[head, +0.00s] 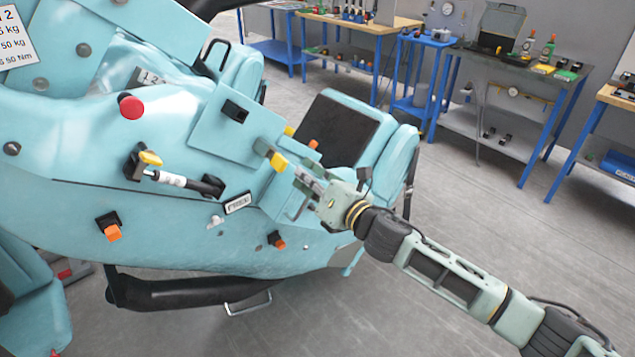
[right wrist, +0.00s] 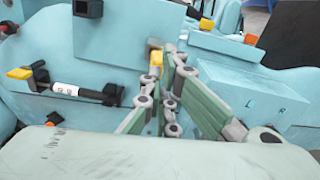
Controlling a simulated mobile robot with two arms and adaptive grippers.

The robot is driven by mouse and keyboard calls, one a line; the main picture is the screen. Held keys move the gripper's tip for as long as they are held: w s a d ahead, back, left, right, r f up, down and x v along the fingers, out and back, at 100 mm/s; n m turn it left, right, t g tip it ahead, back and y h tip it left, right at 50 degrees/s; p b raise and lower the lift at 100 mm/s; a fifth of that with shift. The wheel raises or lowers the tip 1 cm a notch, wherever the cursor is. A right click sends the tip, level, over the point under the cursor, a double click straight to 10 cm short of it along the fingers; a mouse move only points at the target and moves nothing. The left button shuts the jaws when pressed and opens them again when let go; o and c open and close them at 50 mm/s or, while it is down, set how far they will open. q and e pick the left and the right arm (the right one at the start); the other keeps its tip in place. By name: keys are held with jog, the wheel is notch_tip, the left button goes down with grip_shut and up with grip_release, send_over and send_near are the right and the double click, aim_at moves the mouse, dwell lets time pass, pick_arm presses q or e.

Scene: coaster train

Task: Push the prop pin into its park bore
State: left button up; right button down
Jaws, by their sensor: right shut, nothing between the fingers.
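My right gripper (head: 300,183) reaches in from the right to the side of the light-blue coaster car (head: 60,140). In the right wrist view its fingers (right wrist: 172,58) are together with nothing between them. A yellow-ended pin (head: 278,162) with a dull grey block behind it is just beyond the fingertips; I take it as the prop pin. In the right wrist view its yellow end (right wrist: 155,60) is close beside the fingertips; I cannot tell whether they touch. The park bore cannot be made out. My left gripper is not in view.
A black and white strut (head: 172,180) with a yellow tab lies on the car's side. A red knob (head: 131,106) and orange tabs (head: 112,233) stick out nearby. A seat (head: 345,135) stands behind the gripper. Workbenches (head: 480,75) stand at the back. Floor at right is clear.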

jog(key=v, duration=1.1)
jog(key=d+f+m+g+h, duration=0.1)
jog(key=d+f+m+h, duration=0.3)
jog(key=f, duration=0.7)
jog(key=d+f+m+g+h, duration=0.1)
jog(key=d+f+m, duration=0.5)
jog(key=f, duration=0.4)
jog(key=d+f+m+g+h, duration=0.1)
jog(key=d+f+m+h, duration=0.2)
jog(key=f+m, duration=0.55)
jog(key=s+d+f+m+g+h, duration=0.1)
jog(key=s+d+f+m+g, duration=0.15)
jog(key=s+f, duration=0.7)
jog(key=s+d+f+m+g+h, duration=0.1)
jog(key=s+d+f+m, duration=0.15)
jog(key=s+f, duration=0.65)
jog(key=s+a+f+m+g, duration=0.1)
jog(key=s+f, duration=0.4)
jog(key=s, duration=0.6)
jog(key=s+f+m+g, duration=0.3)
jog(key=s+f+m, duration=0.2)
jog(key=s, duration=0.6)
jog(key=s+a+f+m+g, duration=0.1)
jog(key=s+f+m+g, duration=0.2)
jog(key=s+f, duration=0.4)
jog(key=s+m, duration=0.1)
jog(key=s, duration=0.3)
jog(key=shift+a+f+h, duration=0.25)
jog(key=shift+a+h, duration=0.05)
jog(key=shift+a, duration=0.1)
